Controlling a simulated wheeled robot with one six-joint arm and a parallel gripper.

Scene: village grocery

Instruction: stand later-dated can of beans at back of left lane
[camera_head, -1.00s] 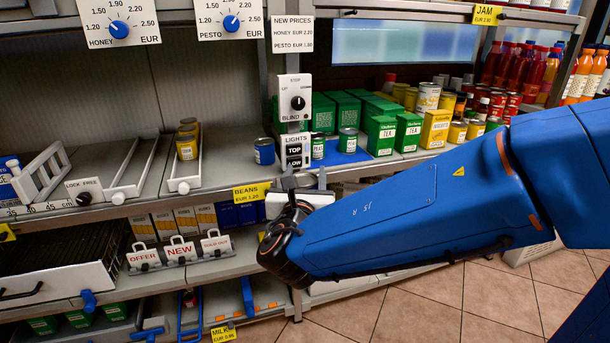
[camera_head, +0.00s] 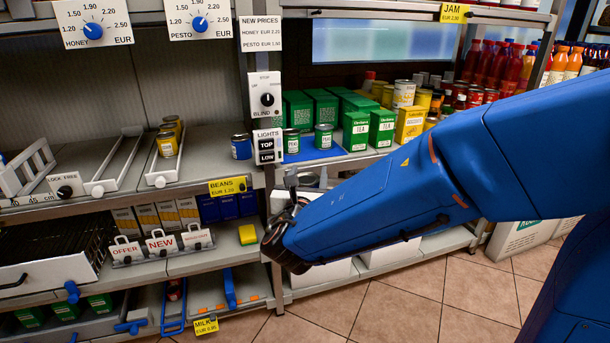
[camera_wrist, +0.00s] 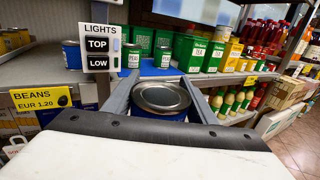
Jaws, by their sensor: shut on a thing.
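My gripper (camera_wrist: 160,88) is shut on a blue can (camera_wrist: 161,99) with a silver lid, held upright between the two fingers. In the head view the gripper is mostly hidden by my arm, in front of the shelf below the lights panel. Another blue can (camera_head: 241,146) stands on the shelf right of the lanes. Yellow-labelled cans (camera_head: 167,145) stand in a row in the right lane. The lane left of it, between white rails (camera_head: 115,165), looks empty. No date is readable on any can.
The BEANS price tag (camera_head: 228,186) is on the shelf edge. A post with a blind knob and a lights panel (camera_head: 267,146) stands between the lanes and a blue mat (camera_head: 312,153) with small green cans. Tea boxes (camera_head: 382,130) are farther right. A shelf hangs above.

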